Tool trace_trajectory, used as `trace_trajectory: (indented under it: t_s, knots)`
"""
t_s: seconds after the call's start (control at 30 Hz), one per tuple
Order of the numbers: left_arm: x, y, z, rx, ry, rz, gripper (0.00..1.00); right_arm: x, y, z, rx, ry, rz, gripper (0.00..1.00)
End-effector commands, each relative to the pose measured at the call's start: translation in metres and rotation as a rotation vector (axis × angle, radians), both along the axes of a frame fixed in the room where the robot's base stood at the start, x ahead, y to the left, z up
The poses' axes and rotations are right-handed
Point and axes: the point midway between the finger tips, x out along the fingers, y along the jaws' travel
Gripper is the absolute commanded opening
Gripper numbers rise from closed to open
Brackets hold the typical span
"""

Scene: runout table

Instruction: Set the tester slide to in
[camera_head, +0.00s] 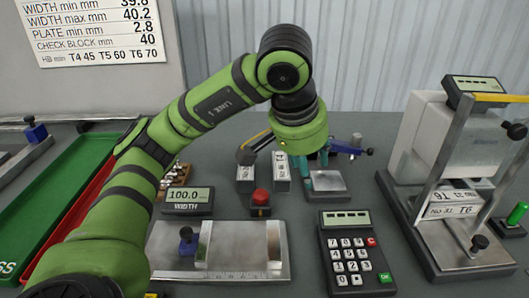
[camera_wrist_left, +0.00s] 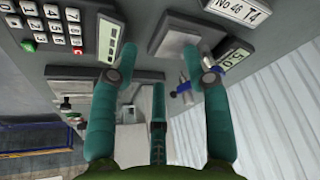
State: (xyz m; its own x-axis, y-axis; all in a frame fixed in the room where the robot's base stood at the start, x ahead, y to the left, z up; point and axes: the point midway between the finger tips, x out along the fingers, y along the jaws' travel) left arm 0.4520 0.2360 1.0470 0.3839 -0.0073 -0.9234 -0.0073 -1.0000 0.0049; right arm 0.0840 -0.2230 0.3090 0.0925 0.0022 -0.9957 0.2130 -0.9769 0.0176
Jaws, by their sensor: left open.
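My left gripper (camera_head: 308,168) hangs over the middle of the bench, with teal fingers spread and nothing seen between them. The spread fingers also show in the left wrist view (camera_wrist_left: 157,85). A small metal plate (camera_head: 328,184) lies below and just right of the fingers. A blue-handled part (camera_head: 362,151) stands behind it; a blue part also shows beside a finger in the left wrist view (camera_wrist_left: 184,88). This may be the tester slide, but its in or out position cannot be told. The gripper and arm hide part of this area. My right gripper is not in view.
A keypad (camera_head: 353,262) stands in front, right of a width gauge plate (camera_head: 218,262) with a blue knob. A red button (camera_head: 260,197) sits left of the fingers. A tall white machine (camera_head: 437,140) stands at right. Green and red trays (camera_head: 60,205) lie at left.

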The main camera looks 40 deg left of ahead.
Motion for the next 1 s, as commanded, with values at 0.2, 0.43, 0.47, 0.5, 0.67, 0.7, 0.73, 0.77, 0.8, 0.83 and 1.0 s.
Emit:
trace_trajectory:
  t_s: [0.2, 0.43, 0.47, 0.5, 0.67, 0.7, 0.73, 0.77, 0.8, 0.83, 1.0]
  knots:
    - [0.011, -0.001, 0.001, 0.003, 0.0, 0.056, 0.48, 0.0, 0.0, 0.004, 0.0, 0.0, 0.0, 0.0]
    - [0.012, -0.001, 0.0, 0.003, -0.001, 0.061, 0.48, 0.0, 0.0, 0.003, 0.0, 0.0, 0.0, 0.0]
    - [0.012, -0.001, 0.0, 0.003, -0.001, 0.061, 0.48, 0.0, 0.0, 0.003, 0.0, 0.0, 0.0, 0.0]
    - [0.012, -0.001, 0.0, 0.003, -0.001, 0.061, 0.48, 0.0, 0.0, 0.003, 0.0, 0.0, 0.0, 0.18]
    - [0.012, -0.001, 0.0, 0.002, -0.001, 0.059, 0.48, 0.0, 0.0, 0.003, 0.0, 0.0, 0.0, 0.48]
    - [0.012, -0.001, 0.0, 0.002, -0.001, 0.059, 0.48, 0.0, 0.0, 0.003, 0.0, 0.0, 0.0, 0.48]
    - [0.012, -0.001, 0.0, 0.002, -0.001, 0.059, 0.48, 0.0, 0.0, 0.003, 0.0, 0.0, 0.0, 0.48]
    - [0.012, -0.001, 0.001, 0.002, -0.001, 0.059, 0.48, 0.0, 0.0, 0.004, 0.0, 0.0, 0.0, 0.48]
    - [0.012, -0.001, 0.004, 0.002, -0.001, 0.059, 0.48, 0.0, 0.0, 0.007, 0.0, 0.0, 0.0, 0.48]
    - [0.012, -0.001, 0.007, 0.002, -0.002, 0.059, 0.48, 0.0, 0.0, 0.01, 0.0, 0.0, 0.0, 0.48]
    - [0.012, -0.001, 0.053, 0.002, -0.002, 0.059, 0.48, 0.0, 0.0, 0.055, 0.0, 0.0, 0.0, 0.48]
